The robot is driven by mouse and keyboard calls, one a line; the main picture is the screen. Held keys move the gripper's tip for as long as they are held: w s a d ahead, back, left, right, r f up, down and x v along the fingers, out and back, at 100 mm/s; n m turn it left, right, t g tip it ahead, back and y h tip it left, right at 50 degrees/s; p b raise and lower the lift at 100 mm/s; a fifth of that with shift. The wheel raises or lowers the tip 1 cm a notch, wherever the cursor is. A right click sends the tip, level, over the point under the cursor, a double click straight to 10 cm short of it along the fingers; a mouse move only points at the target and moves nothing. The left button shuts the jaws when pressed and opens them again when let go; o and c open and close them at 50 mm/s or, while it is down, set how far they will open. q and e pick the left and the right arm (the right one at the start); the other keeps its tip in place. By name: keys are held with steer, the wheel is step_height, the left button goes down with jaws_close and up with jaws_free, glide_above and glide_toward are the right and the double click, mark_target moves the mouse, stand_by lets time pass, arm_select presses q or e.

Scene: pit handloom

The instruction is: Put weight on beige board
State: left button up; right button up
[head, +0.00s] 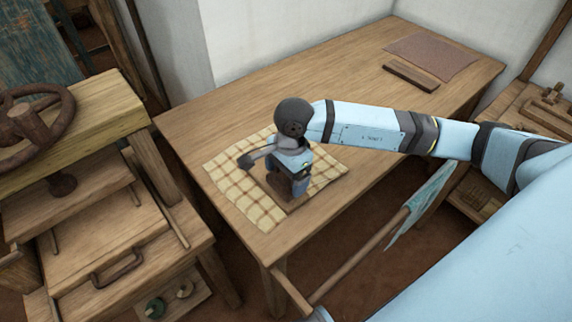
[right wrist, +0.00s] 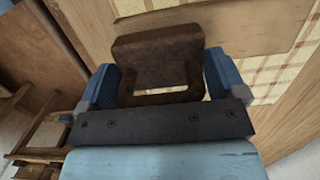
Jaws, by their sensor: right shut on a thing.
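My right gripper (head: 298,190) points down over the checked cloth on the table. In the right wrist view its two blue fingers (right wrist: 158,92) are shut on a rusty brown weight (right wrist: 155,52) with a loop handle. A flat plain board (right wrist: 238,28) lies on the cloth beyond the weight in that view. I cannot tell whether the weight touches the board. My left gripper is not in view.
The cream checked cloth (head: 235,178) lies at the near end of the wooden table (head: 330,85). A dark bar (head: 411,77) and a reddish-brown mat (head: 432,55) lie at the far end. A wooden machine with a handwheel (head: 35,125) stands left. The table's middle is clear.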

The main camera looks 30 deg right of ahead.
steer(key=shift+f, duration=0.65)
steer(key=shift+f, duration=0.25)
steer(key=o, duration=1.4)
steer(key=shift+r, duration=0.2)
steer(key=r, duration=0.4)
steer(key=d+r, duration=0.1)
steer(key=r, duration=0.7)
steer(key=shift+w+d, duration=0.1)
steer(key=shift+d, duration=0.1)
steer(key=shift+f, duration=0.1)
